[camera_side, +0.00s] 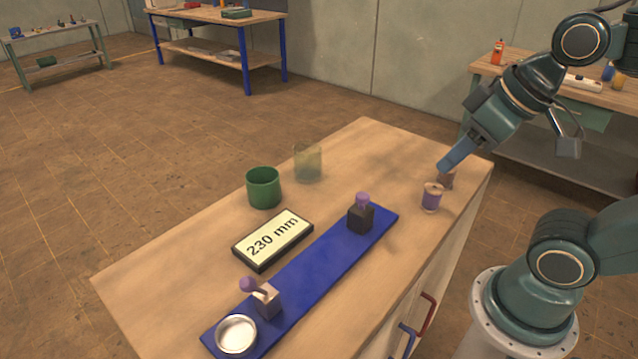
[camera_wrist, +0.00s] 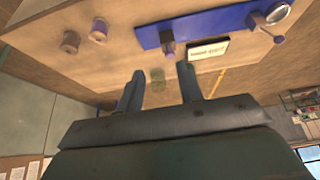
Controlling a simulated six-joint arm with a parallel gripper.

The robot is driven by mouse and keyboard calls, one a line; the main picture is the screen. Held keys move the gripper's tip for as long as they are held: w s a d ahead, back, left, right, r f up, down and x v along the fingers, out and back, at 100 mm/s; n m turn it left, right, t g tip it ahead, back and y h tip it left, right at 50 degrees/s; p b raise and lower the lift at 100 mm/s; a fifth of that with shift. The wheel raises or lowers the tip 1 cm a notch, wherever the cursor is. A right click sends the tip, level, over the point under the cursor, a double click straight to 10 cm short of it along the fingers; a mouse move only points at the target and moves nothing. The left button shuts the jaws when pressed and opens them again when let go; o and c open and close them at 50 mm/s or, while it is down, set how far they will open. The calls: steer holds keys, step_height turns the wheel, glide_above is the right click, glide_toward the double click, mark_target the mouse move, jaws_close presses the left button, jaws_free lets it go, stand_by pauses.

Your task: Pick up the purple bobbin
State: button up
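The purple bobbin (camera_side: 431,198) stands upright on the wooden bench top, near its right edge, with pale wooden ends. A second, brownish bobbin (camera_side: 447,180) stands just behind it, partly hidden. In the wrist view the bobbin nearer the blue board (camera_wrist: 99,30) appears to be the purple one, and the brownish one (camera_wrist: 71,41) is beside it. My gripper (camera_side: 444,167) hangs tilted above the bobbins in the side view. In the wrist view my gripper (camera_wrist: 160,88) has its two fingers spread with nothing between them, and both bobbins lie outside them.
A blue board (camera_side: 310,270) carries two purple-knobbed devices and a round metal dish (camera_side: 236,334). A "230 mm" display (camera_side: 273,240), a green cup (camera_side: 263,187) and a translucent glass (camera_side: 308,163) stand to the left. Bare bench lies between glass and bobbins.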

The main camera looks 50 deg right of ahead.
steer(key=shift+o, duration=0.2)
steer(key=o, duration=0.6)
steer(key=shift+c, duration=0.2)
steer(key=m+g, duration=0.6)
steer(key=m, duration=1.4)
glide_above(434, 187)
step_height(434, 187, down, 5)
steer(key=shift+f, duration=0.15)
steer(key=shift+f, duration=0.1)
steer(key=shift+f, duration=4.2)
